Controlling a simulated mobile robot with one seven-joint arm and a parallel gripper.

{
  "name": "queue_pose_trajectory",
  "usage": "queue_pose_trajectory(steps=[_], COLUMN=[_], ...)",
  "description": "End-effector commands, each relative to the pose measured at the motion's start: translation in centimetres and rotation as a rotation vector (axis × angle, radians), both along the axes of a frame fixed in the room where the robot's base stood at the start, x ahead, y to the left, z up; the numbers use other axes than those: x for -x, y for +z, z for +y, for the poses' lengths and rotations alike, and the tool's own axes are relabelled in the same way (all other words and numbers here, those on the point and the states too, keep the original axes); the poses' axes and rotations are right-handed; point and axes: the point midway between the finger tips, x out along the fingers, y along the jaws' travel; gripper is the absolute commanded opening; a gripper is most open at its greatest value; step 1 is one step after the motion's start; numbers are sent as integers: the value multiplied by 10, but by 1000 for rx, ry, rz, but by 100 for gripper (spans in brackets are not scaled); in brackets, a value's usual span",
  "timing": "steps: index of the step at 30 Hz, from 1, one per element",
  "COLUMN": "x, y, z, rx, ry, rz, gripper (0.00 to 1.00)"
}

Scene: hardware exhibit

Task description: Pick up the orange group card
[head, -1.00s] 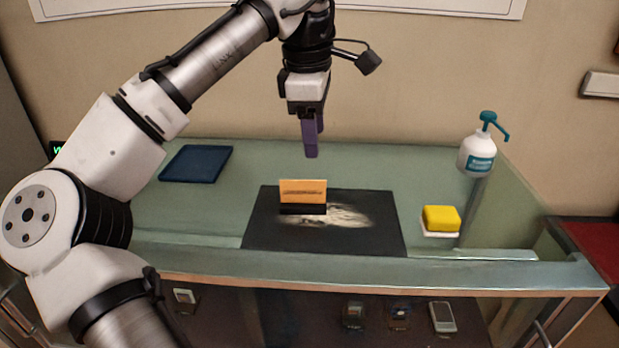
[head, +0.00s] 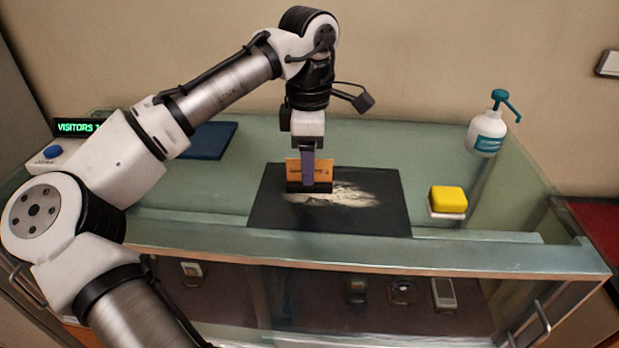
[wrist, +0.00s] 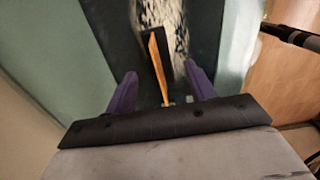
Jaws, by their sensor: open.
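The orange group card (head: 323,168) stands upright in a dark holder (head: 309,187) on the black mat (head: 272,210). My gripper (head: 308,172) points down at the card, and a purple finger covers part of the card's face in the head view. In the wrist view my gripper (wrist: 163,88) is open, with one purple finger on each side of the card (wrist: 158,67), which shows edge-on between them. I see a gap on both sides of the card.
A yellow sponge (head: 448,199) on a white dish lies to the right of the mat. A pump bottle (head: 487,131) stands at the back right. A dark blue tray (head: 209,140) lies at the back left, partly behind my arm. The glass counter between is clear.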

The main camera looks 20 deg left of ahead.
Motion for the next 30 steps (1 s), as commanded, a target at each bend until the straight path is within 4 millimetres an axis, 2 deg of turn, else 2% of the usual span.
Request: queue_pose_trajectory(steps=[7,15,26,30], x=[0,0,0,0], y=[-33,-38,-37,-37], z=[-1,-1,-1,-1], rx=[-1,1,0,0], ry=[0,0,0,0], rz=[1,0,0,-1], gripper=[55,55,9,6])
